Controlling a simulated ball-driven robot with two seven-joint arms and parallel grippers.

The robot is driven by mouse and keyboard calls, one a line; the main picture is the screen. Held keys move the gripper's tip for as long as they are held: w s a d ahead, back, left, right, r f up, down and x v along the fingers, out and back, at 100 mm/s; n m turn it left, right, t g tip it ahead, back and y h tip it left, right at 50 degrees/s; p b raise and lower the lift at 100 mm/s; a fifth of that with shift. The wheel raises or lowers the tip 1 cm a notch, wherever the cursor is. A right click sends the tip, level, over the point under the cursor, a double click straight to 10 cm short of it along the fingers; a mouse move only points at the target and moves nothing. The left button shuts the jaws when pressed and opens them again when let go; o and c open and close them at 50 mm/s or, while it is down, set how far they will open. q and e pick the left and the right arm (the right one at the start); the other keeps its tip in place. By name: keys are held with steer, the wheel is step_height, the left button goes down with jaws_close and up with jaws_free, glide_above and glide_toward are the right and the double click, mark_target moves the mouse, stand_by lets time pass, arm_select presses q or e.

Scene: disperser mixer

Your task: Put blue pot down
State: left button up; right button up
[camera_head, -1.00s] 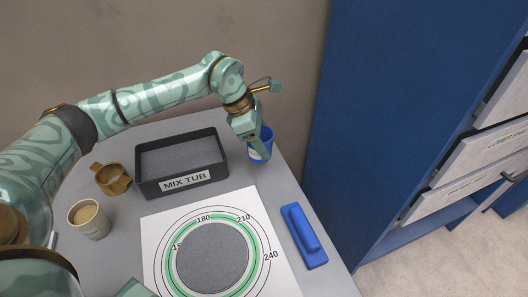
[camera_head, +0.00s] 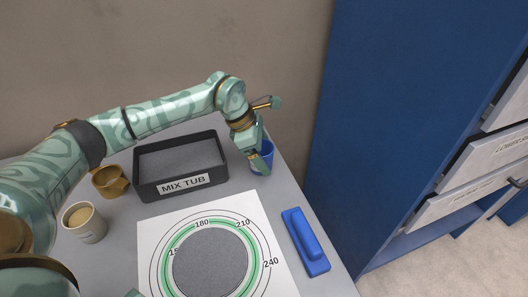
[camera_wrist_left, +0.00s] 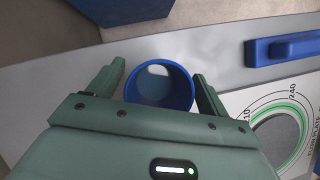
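The blue pot (camera_head: 267,150) is upright at the table's far right corner, right of the mix tub. It is at or very close to the tabletop; a gap under it cannot be made out. My left gripper (camera_head: 260,160) has one finger on each side of it and hides part of its wall. The pot's inside looks empty there. My right gripper is not clearly in view.
The black mix tub (camera_head: 181,181) stands left of the pot. A brass cup (camera_head: 109,181) and a cup of tan powder (camera_head: 84,222) are further left. A dial sheet (camera_head: 152,232) and a blue block (camera_head: 306,241) lie in front. A blue cabinet (camera_head: 410,100) rises at right.

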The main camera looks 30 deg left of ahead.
arm_select(q)
steer(key=shift+r, duration=0.1)
steer(key=p+v, duration=0.3)
steer(key=v, duration=0.9)
arm_select(e)
steer(key=r, duration=0.1)
steer(key=w+r, duration=0.1)
steer(key=r, duration=0.1)
arm_select(q)
steer(key=shift+d+r, duration=0.1)
step_height(320, 180, up, 14)
steer(key=p, duration=1.2)
arm_select(e)
steer(key=w+r+t, duration=0.1)
steer(key=w+r, duration=0.2)
steer(key=r, duration=0.9)
arm_select(q)
steer(key=shift+r, duration=0.1)
